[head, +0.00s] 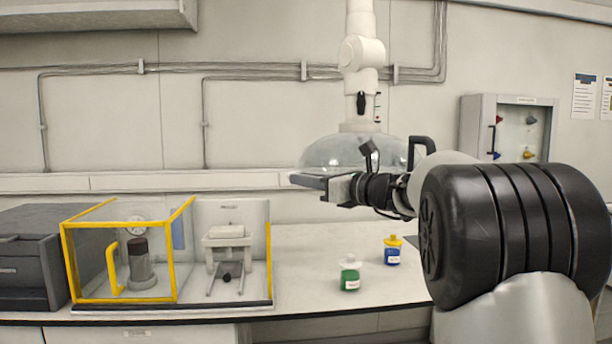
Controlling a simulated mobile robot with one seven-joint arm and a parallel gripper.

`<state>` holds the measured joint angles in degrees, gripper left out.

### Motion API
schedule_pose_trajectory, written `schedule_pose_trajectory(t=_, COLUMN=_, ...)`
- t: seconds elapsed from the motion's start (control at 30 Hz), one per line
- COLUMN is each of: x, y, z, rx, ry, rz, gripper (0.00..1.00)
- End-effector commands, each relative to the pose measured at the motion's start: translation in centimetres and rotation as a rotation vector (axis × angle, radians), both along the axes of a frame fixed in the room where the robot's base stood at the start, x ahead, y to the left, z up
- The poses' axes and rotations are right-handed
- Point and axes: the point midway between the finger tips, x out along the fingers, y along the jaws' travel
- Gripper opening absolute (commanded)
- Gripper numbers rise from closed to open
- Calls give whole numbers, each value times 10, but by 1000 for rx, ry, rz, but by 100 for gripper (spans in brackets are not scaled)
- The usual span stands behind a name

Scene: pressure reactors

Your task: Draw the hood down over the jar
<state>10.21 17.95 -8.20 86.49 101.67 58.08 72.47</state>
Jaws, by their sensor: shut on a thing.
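The hood is a clear dome (335,153) on a white jointed extraction arm (361,55) that comes down from above. It hangs in the air over the bench. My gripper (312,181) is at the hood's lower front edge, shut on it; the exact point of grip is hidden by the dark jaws. A black handle (421,150) shows at the hood's right side. Two jars stand on the bench below the hood: one with a green body and white lid (349,275), and one with a blue body and yellow lid (393,251). Both are upright and apart from the hood.
A yellow-framed clear enclosure (120,255) with a grey cylinder inside stands at left, beside a dark grey box (35,255). A wall cabinet (508,128) is at right. The white bench around the jars is mostly clear.

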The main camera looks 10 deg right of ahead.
Motion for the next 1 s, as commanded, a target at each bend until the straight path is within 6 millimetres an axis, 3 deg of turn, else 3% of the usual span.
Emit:
schedule_pose_trajectory(t=0.33, x=0, y=0, z=-1, rx=-1, ry=0, rz=0, gripper=0)
schedule_pose_trajectory(t=0.37, x=0, y=0, z=-1, rx=-1, ry=0, rz=0, gripper=21)
schedule_pose_trajectory(t=0.4, x=0, y=0, z=0, rx=-1, ry=-1, rz=0, gripper=23)
schedule_pose_trajectory(t=0.77, x=-4, y=-4, z=1, rx=-1, ry=-1, rz=-2, gripper=23)
schedule_pose_trajectory(t=1.0, x=-37, y=-32, z=2, rx=-1, ry=-1, rz=-5, gripper=23)
